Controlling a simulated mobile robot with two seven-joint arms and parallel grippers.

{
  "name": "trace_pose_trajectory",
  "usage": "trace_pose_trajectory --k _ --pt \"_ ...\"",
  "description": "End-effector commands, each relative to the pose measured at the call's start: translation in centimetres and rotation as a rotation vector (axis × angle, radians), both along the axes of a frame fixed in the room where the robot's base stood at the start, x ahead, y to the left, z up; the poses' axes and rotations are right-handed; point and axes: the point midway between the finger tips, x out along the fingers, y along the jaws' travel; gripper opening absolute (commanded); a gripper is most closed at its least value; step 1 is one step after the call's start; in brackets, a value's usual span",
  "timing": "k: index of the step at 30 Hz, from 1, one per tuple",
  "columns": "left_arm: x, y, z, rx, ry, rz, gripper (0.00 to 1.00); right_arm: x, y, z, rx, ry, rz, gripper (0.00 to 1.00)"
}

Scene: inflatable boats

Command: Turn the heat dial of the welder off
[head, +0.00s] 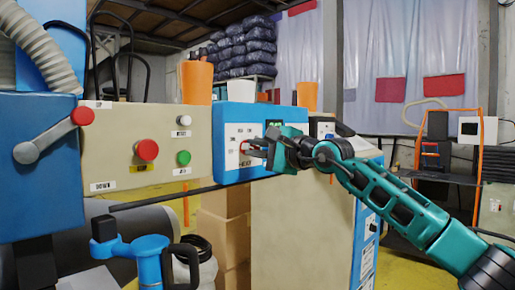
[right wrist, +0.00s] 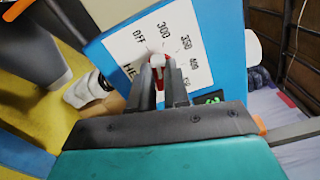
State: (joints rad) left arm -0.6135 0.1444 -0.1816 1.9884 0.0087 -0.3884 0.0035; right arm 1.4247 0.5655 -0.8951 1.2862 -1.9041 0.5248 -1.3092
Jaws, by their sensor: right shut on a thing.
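The welder is a blue box (head: 233,174) on a beige cabinet in the head view. Its white panel carries the heat dial (head: 243,146), which shows red there. In the right wrist view the dial (right wrist: 158,60) has a white top and red parts, between marks reading OFF, 300, 350 and more. My right gripper (head: 257,148) reaches in from the right. Its fingers are shut on the dial and hide part of it, so I cannot tell exactly which mark it points to. My left gripper is not in view.
A beige control panel (head: 115,160) with red, green and white buttons stands to the left, with a red-knobbed lever (head: 60,130) nearby. Orange cups (head: 197,82) stand behind the welder. Cardboard boxes (head: 222,228) are stacked below. Yellow floor shows at the right.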

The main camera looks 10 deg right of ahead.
Motion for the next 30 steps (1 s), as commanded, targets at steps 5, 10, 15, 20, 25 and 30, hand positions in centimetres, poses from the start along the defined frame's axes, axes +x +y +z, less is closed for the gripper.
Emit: trace_pose_trajectory --k 5,10,15,20,25,30 --pt "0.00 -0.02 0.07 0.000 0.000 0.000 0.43 -0.02 0.03 -0.13 -0.129 -0.084 0.000 0.00" --pt "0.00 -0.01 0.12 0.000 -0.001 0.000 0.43 -0.03 0.06 -0.22 -0.230 -0.152 0.001 0.00" --pt "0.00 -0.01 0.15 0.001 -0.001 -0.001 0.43 -0.03 0.04 -0.27 -0.303 -0.201 0.000 0.00" --pt "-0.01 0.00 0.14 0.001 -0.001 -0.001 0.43 -0.02 0.03 -0.31 -0.345 -0.229 0.000 0.00" --pt "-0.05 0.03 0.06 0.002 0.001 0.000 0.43 -0.02 0.03 -0.34 -0.367 -0.242 0.000 0.00" --pt "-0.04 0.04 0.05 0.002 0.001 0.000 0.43 -0.01 0.04 -0.35 -0.372 -0.246 0.000 0.00"
